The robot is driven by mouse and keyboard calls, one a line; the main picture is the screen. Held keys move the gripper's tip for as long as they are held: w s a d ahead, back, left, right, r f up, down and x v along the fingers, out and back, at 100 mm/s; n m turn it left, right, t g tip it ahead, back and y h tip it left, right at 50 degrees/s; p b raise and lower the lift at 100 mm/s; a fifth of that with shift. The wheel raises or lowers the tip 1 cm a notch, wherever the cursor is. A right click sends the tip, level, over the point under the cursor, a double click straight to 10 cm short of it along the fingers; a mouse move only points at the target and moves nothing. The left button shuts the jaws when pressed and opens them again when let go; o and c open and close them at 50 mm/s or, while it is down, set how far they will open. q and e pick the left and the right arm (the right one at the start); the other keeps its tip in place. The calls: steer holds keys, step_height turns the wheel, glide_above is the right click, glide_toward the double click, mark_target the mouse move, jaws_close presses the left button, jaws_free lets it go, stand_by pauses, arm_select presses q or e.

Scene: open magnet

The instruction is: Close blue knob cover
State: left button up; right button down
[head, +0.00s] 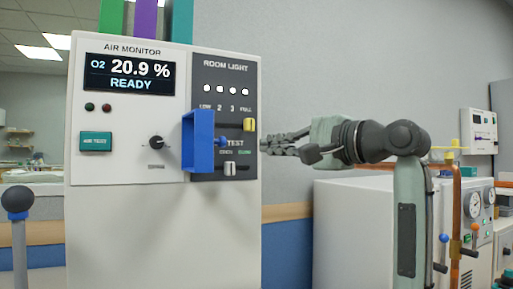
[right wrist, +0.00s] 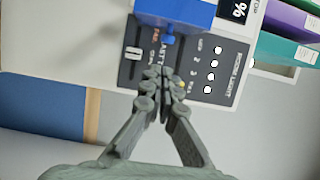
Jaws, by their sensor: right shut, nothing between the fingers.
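The blue knob cover (head: 198,150) is a box-shaped lid swung open. It stands out from the front of the air monitor (head: 120,215), right of a black knob (head: 157,142), which is uncovered. A small blue handle (head: 221,141) sticks out from the cover's right side. My right gripper (head: 268,144) is just right of the monitor's edge, at about the handle's height, shut and empty. In the right wrist view its fingertips (right wrist: 160,76) are together in front of the dark panel. The blue cover (right wrist: 180,12) and its handle (right wrist: 168,39) are beyond them, apart from the fingers. My left gripper is not in view.
The dark light panel (head: 222,100) carries a yellow slider (head: 249,125) and a white slider (head: 230,168) close to the cover and gripper. A white machine with gauges (head: 345,215) stands behind my right arm. The monitor's lower front is clear.

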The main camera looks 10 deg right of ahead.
mark_target(204, 142)
steer(key=w+a, duration=0.4)
steer(key=a, duration=0.4)
steer(key=shift+w+a, duration=0.3)
steer(key=shift+w, duration=0.05)
